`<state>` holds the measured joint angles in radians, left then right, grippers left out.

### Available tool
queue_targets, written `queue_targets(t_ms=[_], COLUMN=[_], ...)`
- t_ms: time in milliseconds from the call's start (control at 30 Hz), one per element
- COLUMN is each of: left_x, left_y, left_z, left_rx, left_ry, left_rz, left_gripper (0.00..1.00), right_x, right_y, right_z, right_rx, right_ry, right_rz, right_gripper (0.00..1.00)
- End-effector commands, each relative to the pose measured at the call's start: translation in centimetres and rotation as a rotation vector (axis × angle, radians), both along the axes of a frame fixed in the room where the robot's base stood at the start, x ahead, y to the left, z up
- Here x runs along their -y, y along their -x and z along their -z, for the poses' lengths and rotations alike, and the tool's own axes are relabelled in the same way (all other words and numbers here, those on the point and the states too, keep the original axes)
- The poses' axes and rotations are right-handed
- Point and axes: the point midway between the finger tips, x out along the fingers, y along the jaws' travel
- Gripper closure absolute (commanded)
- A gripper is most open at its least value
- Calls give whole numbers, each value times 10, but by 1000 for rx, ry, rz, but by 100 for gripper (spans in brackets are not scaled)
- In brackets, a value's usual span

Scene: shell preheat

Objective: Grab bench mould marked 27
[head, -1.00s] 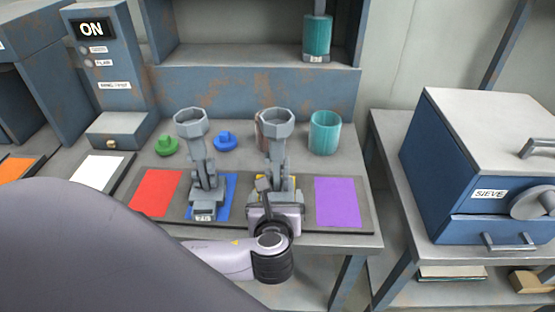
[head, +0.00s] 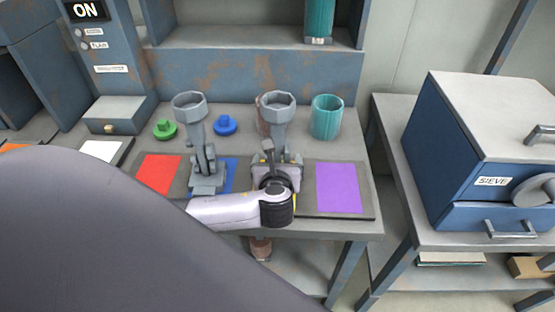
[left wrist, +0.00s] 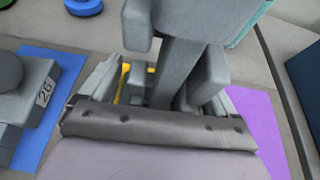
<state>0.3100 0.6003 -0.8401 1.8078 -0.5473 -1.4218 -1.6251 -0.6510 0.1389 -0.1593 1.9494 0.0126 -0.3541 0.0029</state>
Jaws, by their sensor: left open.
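Two grey moulds with octagonal cups stand on the bench. The left one (head: 207,172) is on the blue mat; in the left wrist view its label (left wrist: 46,91) reads 26. The right mould (head: 277,105) stands upright on the yellow mat; its stem also shows in the left wrist view (left wrist: 178,72). No number on the right mould is readable; its front is hidden by my gripper. My left gripper (head: 272,172) is open, low at the front of the right mould, with the stem ahead of its palm. Whether the jaws touch it, I cannot tell. My right gripper is not in view.
A red mat (head: 158,172) and a purple mat (head: 338,187) flank the moulds. Behind stand a green knob (head: 164,129), a blue knob (head: 225,125) and a teal cup (head: 327,117). A blue sieve box (head: 470,150) stands on the right table.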

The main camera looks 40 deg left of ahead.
Motion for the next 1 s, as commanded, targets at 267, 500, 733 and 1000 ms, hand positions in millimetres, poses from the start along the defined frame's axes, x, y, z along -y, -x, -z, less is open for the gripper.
queue_targets(t_ms=[267,500,733,1000], left_x=[0,0,0,0], left_y=[0,0,-1,-1], left_z=[0,-2,-11,-59], left_rx=[0,5,6,11], left_ry=[0,0,-2,2], left_rz=[0,0,0,1], left_gripper=[65,86,86,86], right_x=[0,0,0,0], right_y=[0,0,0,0], right_z=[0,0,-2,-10], right_rx=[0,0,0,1], right_ry=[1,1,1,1], right_rz=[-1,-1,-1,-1], right_gripper=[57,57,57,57])
